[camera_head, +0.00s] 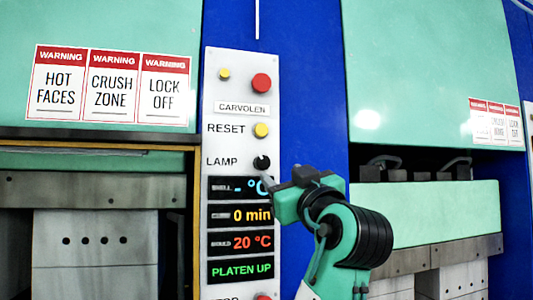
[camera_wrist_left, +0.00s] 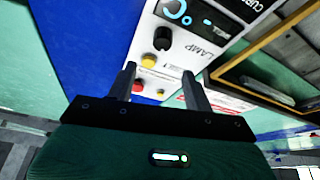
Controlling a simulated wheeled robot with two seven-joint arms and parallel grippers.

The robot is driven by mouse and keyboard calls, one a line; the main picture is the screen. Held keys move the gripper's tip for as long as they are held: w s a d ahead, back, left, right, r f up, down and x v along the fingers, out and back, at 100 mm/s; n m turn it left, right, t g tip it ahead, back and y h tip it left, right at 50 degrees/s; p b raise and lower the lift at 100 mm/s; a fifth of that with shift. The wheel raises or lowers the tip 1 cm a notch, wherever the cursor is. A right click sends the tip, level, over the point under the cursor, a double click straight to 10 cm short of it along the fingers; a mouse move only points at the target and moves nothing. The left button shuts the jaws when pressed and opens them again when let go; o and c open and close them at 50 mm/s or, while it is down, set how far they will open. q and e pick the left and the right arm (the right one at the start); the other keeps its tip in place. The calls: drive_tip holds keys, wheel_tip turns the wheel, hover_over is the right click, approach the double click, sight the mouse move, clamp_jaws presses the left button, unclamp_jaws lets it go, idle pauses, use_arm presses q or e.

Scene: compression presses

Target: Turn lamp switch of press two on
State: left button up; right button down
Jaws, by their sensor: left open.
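The lamp switch (camera_head: 261,162) is a small round black knob beside the LAMP label on the white control panel (camera_head: 241,65). Which way it points is too small to tell. In the left wrist view the black knob (camera_wrist_left: 163,38) shows beyond the fingertips, roughly in line with the gap between them. My left gripper (camera_head: 284,177) is just below and right of the knob in the head view. Its two fingers (camera_wrist_left: 158,70) are apart with nothing between them. My right gripper is not in view.
A yellow RESET button (camera_head: 261,130) sits above the knob, with a red button (camera_head: 261,83) and a small yellow one higher up. Displays (camera_head: 240,242) are below. Press openings flank the blue column, with warning signs (camera_head: 110,85) at left.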

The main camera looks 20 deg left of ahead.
sight(264, 162)
use_arm(q)
drive_tip(key=p+x, duration=0.4)
drive_tip(key=x, duration=0.3)
drive_tip(key=shift+w+a+r, duration=0.1)
drive_tip(key=shift+w+a, duration=0.15)
drive_tip(key=shift+a, duration=0.05)
drive_tip(key=shift+w+a+r+p, duration=0.15)
drive_tip(key=shift+w+a+p, duration=0.1)
drive_tip(key=shift+w+p, duration=0.05)
drive_tip(key=shift+w+a, duration=0.4)
drive_tip(key=shift+w, duration=0.1)
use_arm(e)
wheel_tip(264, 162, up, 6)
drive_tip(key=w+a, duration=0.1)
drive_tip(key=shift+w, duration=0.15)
use_arm(q)
drive_tip(key=c, duration=1)
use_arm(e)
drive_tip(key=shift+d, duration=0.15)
